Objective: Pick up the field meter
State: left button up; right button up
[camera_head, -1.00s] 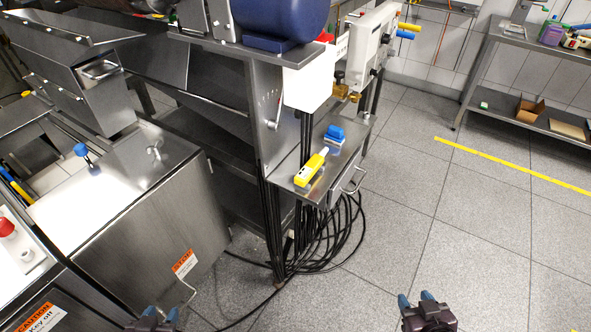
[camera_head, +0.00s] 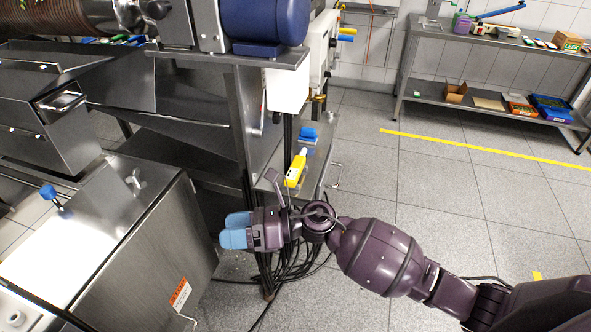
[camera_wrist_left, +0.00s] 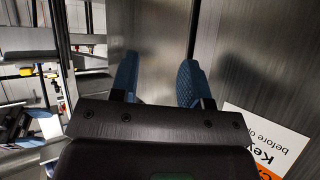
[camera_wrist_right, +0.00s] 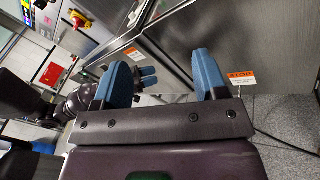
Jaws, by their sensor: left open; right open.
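The field meter, a yellow handheld device with a white end (camera_head: 296,170), lies on a small steel shelf (camera_head: 314,164) in the head view. My right gripper (camera_head: 228,230) is below and left of it, pointing left, apart from it. The right wrist view shows its blue fingers (camera_wrist_right: 161,72) spread and empty, facing a steel cabinet. My left gripper is outside the head view. In the left wrist view its fingers (camera_wrist_left: 159,72) are apart and empty, close to a steel panel. I cannot make out the meter in either wrist view.
A blue item (camera_head: 308,135) sits behind the meter on the shelf. Black cables (camera_head: 300,262) hang below it. A steel cabinet (camera_head: 130,250) stands at the left. A shelved table (camera_head: 480,98) is at the back right. The tiled floor between is open.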

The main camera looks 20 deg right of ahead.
notch_tip(320, 180, down, 2)
jog(key=w+n+g+h, duration=0.1)
jog(key=n+g+h, duration=0.3)
jog(key=n, duration=0.4)
jog(key=n+t+h, duration=0.4)
jog(key=n+h, duration=0.7)
jog(key=h, duration=0.5)
send_near(295, 167)
jog(key=x, duration=0.2)
jog(key=s+b+x, duration=0.1)
jog(key=x, duration=0.1)
jog(key=shift+d+f, duration=0.15)
jog(key=shift+f, duration=0.2)
jog(key=x, duration=0.2)
jog(key=w+x, duration=0.1)
jog(key=x, duration=0.1)
jog(key=shift+w+f, duration=0.2)
jog(key=shift+f, duration=0.3)
jog(key=shift+c, duration=0.3)
